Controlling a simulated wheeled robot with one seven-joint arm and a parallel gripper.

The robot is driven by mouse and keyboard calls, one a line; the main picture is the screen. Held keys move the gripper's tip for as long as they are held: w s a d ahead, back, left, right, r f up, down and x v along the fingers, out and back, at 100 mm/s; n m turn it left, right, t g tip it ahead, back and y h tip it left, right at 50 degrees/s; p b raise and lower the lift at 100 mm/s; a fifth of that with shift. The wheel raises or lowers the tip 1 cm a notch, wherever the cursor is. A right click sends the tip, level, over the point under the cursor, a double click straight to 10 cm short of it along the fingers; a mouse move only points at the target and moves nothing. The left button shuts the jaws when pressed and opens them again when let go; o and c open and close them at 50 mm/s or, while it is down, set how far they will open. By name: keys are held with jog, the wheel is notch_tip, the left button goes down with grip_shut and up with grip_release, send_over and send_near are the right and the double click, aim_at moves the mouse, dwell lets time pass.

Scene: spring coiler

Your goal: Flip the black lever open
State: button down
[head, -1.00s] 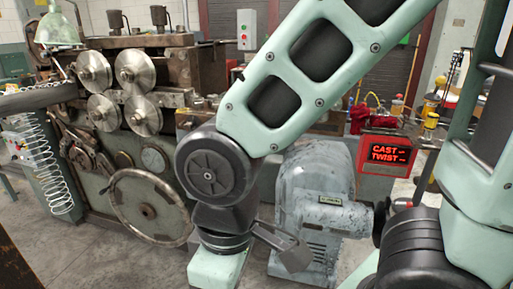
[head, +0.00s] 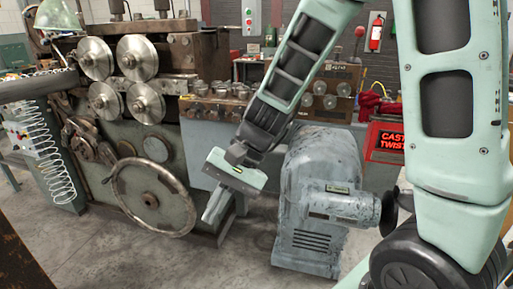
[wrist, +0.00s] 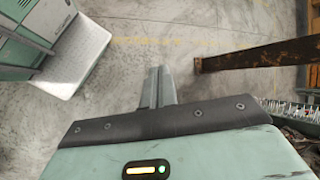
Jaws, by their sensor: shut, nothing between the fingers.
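I cannot make out a black lever for certain in either view. A dark round part (head: 389,211) sits at the right end of the grey motor housing (head: 318,190) in the head view, partly behind my arm; its shape is unclear. My gripper (head: 210,218) points down between the large handwheel (head: 150,200) and the motor housing, apart from the dark part. Its fingers are together and empty. In the wrist view the shut fingers (wrist: 157,88) show over bare concrete floor, with nothing at their tips.
The coiling machine (head: 110,160) with its steel rollers fills the left, and a coiled spring (head: 50,155) hangs there. A rusty beam (wrist: 255,55) crosses the wrist view's right. The floor in front is open.

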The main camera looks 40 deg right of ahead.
jog(key=w+d+f+m+t+y+b, duration=0.1)
jog(key=w+d+f+m+t, duration=0.1)
jog(key=w+d+m+t, duration=0.6)
jog(key=w+d+m+t+h, duration=0.2)
jog(key=w+d+m, duration=0.2)
jog(key=d, duration=0.8)
jog(key=w+d+f+m+t+h+b, duration=0.1)
jog(key=d+m, duration=0.4)
jog(key=d, duration=0.7)
jog(key=w+t+h, duration=0.1)
jog(key=w, duration=0.1)
jog(key=shift+w+d+t+h, duration=0.2)
jog(key=shift+w+t+h, duration=0.1)
jog(key=shift+w, duration=0.1)
jog(key=w+a+f+p, duration=0.1)
jog(key=w+a+p, duration=0.2)
jog(key=w+a, duration=0.2)
jog(key=w, duration=0.2)
jog(key=shift+w+a, duration=0.2)
jog(key=shift+w, duration=0.2)
jog(key=shift+r, duration=0.1)
